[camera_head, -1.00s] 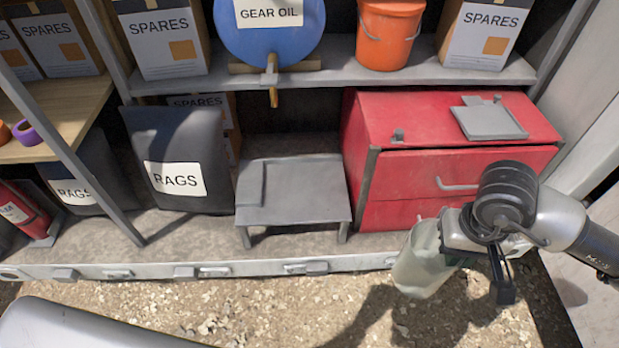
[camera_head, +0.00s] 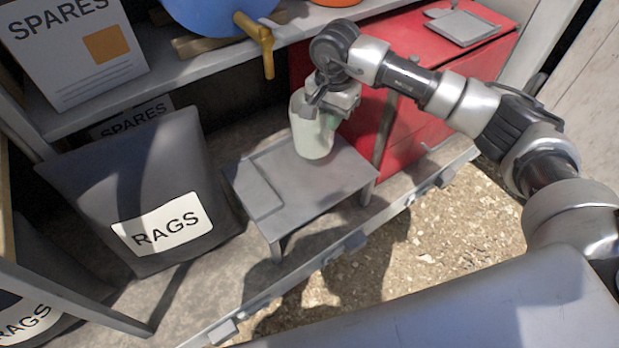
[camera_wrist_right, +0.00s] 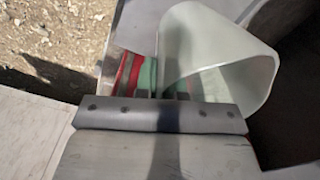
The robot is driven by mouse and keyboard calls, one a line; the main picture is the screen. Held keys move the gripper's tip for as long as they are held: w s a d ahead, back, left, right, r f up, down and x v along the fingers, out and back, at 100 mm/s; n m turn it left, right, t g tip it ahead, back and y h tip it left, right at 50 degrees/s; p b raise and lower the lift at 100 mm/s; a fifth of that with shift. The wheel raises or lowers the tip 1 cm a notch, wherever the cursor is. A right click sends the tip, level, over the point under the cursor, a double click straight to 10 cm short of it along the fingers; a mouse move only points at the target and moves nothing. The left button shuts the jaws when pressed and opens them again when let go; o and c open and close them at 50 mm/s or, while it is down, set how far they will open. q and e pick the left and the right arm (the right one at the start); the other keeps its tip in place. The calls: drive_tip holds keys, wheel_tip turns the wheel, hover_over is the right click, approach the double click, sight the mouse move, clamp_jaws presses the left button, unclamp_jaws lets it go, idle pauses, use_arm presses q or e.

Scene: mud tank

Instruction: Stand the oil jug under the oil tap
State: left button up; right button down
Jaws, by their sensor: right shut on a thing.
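The oil jug (camera_head: 312,138) is pale, translucent and upright, with its open mouth up; it also fills the upper middle of the wrist view (camera_wrist_right: 205,50). My right gripper (camera_head: 328,102) is shut on the jug's right side. The jug is over the rear right part of the low grey stand (camera_head: 310,190); whether its base touches the top, I cannot tell. The brass oil tap (camera_head: 262,42) hangs from the blue drum (camera_head: 218,12), up and to the left of the jug in the head view. My left gripper is out of view.
A dark rags bag (camera_head: 140,180) stands left of the grey stand. The red cabinet (camera_head: 410,130) is close on the right, behind my right arm. The upper shelf edge (camera_head: 140,95) runs behind. The stand's left part, with a raised plate, is clear.

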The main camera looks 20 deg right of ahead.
sight(329, 148)
drive_tip(key=shift+w+d+f+m, duration=0.1)
drive_tip(key=shift+w+f+m, duration=0.2)
drive_tip(key=shift+w+f, duration=0.2)
wheel_tip(329, 148, down, 5)
drive_tip(key=shift+d+f, duration=0.1)
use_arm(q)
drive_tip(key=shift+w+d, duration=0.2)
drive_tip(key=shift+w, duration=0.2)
use_arm(e)
drive_tip(key=shift+f, duration=2.15)
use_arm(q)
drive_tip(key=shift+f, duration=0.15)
use_arm(e)
drive_tip(key=shift+f, duration=0.1)
drive_tip(key=c, duration=1.4)
unclamp_jaws()
drive_tip(key=shift+o, duration=0.9)
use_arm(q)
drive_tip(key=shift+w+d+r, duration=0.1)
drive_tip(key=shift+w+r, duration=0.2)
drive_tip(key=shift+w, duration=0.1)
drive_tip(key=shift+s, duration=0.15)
